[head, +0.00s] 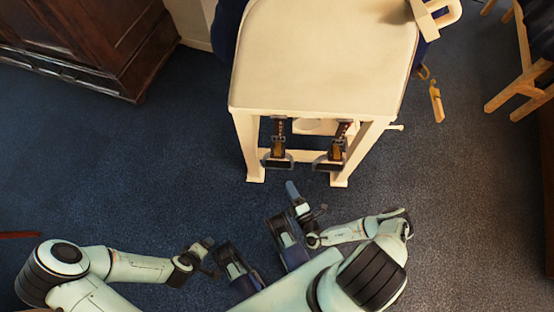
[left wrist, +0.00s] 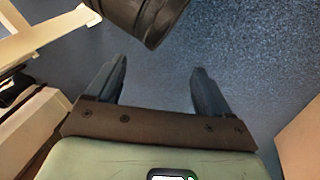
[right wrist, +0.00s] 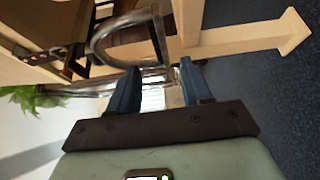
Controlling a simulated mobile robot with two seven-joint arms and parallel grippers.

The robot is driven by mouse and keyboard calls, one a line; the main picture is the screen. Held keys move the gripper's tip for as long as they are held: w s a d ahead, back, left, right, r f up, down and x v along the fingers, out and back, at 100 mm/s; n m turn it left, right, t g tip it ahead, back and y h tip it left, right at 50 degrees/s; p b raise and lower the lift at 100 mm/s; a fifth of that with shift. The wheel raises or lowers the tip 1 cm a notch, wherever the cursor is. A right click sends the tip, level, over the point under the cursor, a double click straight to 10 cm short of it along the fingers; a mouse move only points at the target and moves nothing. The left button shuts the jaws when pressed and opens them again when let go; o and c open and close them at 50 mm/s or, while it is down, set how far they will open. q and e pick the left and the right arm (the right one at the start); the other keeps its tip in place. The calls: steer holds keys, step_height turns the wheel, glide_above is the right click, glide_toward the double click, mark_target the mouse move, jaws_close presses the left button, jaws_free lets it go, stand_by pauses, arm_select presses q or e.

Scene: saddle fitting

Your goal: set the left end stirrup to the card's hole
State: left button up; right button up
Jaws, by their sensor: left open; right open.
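Two stirrups hang on dark straps under the near end of the cream stand. The left one (head: 277,163) and the right one (head: 328,165) hang side by side. My right gripper (head: 306,201) is open and empty, in front of and below them. In the right wrist view a metal stirrup loop (right wrist: 128,22) shows just beyond the open fingers (right wrist: 158,88), with a strap with holes (right wrist: 45,58) at left; I cannot tell which stirrup it is. My left gripper (head: 207,257) is open and empty, lower left; its fingers (left wrist: 155,90) show apart. I cannot make out a card.
The cream stand (head: 320,60) fills the top middle, its legs reaching the blue carpet. A dark wooden cabinet (head: 90,45) stands at upper left. A small wooden tool (head: 437,103) and a wooden chair (head: 525,70) are at right. Carpet left of the stand is clear.

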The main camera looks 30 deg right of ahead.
mark_target(279, 168)
steer(key=w+b, duration=0.1)
steer(key=w, duration=0.4)
steer(key=shift+w+d, duration=0.15)
steer(key=shift+w, duration=0.25)
steer(key=w, duration=0.4)
steer(key=shift+d+b, duration=0.15)
steer(key=shift+b, duration=0.2)
steer(key=shift+w+d, duration=0.1)
steer(key=shift+w, duration=0.65)
arm_select(q)
steer(key=f, duration=0.1)
steer(key=a+f, duration=0.1)
steer(key=f, duration=0.1)
steer(key=shift+a, duration=0.15)
